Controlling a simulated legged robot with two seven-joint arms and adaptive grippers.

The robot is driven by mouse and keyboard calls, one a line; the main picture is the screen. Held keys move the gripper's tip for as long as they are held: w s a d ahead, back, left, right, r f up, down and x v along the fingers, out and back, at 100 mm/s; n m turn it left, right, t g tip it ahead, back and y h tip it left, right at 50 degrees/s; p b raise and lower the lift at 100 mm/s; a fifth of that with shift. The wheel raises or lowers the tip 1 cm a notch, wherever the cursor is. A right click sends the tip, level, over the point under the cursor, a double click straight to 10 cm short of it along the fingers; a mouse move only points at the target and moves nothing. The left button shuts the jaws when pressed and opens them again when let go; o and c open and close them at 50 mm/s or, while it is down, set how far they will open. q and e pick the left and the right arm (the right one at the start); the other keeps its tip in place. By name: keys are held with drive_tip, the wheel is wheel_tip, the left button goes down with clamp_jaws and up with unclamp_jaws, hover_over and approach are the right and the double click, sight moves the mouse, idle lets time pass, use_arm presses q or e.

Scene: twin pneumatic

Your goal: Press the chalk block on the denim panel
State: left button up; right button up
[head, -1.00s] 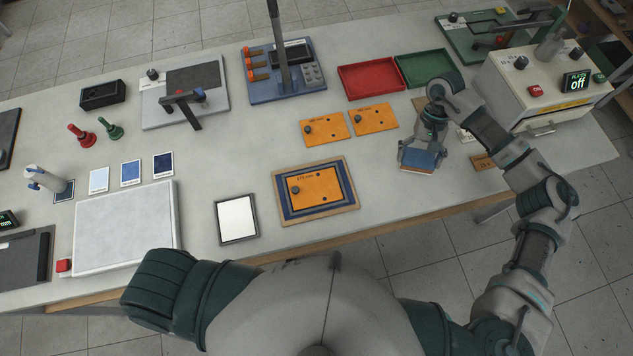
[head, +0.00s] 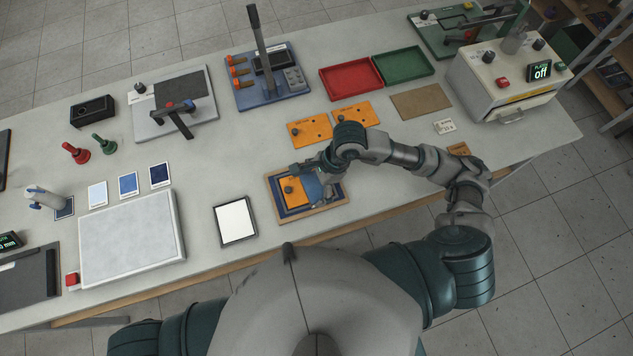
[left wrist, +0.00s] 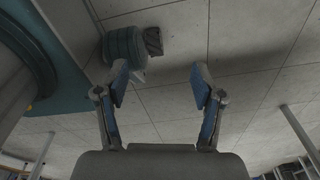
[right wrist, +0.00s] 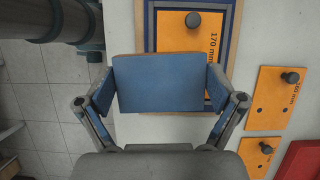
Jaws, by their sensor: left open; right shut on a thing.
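My right gripper (head: 318,186) is shut on the chalk block (right wrist: 158,84), a blue slab with a thin brown edge. In the head view, the hand and block are over the right part of the denim panel (head: 297,211). This dark blue panel lies on a wooden board. An orange 170 mm template (head: 291,197) with a black knob lies on it and also shows in the right wrist view (right wrist: 180,38). The block hides part of the template; contact cannot be told. My left gripper (left wrist: 160,78) is open and empty, with floor behind it; the head view does not show it.
Two more orange templates (head: 309,131) lie behind the panel. A white pad in a dark frame (head: 235,221) lies to its left. Red (head: 351,79) and green (head: 403,65) trays stand farther back. A brown mat (head: 421,101) lies bare near the heater box (head: 507,80).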

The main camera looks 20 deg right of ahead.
drive_tip(key=shift+w+a+f+m, duration=0.1)
drive_tip(key=shift+a+f+m, duration=0.15)
drive_tip(key=shift+m, duration=0.15)
drive_tip(key=w+d+f+b, duration=0.1)
drive_tip(key=w+f, duration=0.1)
drive_tip(key=w+d+f+b, duration=0.1)
drive_tip(key=f, duration=0.1)
drive_tip(key=shift+w+d, duration=0.35)
drive_tip(key=shift+d, duration=0.05)
drive_tip(key=a, duration=0.1)
drive_tip(key=b, duration=0.1)
drive_tip(key=a+f, duration=0.1)
drive_tip(key=shift+w+a+b, duration=0.3)
drive_tip(key=shift+w+b, duration=0.05)
drive_tip(key=shift+b, duration=0.05)
drive_tip(key=shift+a, duration=0.1)
drive_tip(key=shift+d, duration=0.45)
drive_tip(key=shift+d+f, duration=0.1)
drive_tip(key=shift+d, duration=0.65)
drive_tip(key=shift+a, duration=1)
use_arm(q)
drive_tip(key=f, duration=0.2)
drive_tip(key=s+f, duration=0.1)
drive_tip(key=f, duration=0.1)
drive_tip(key=shift+s+a+f, duration=0.15)
use_arm(e)
drive_tip(key=shift+f, duration=0.1)
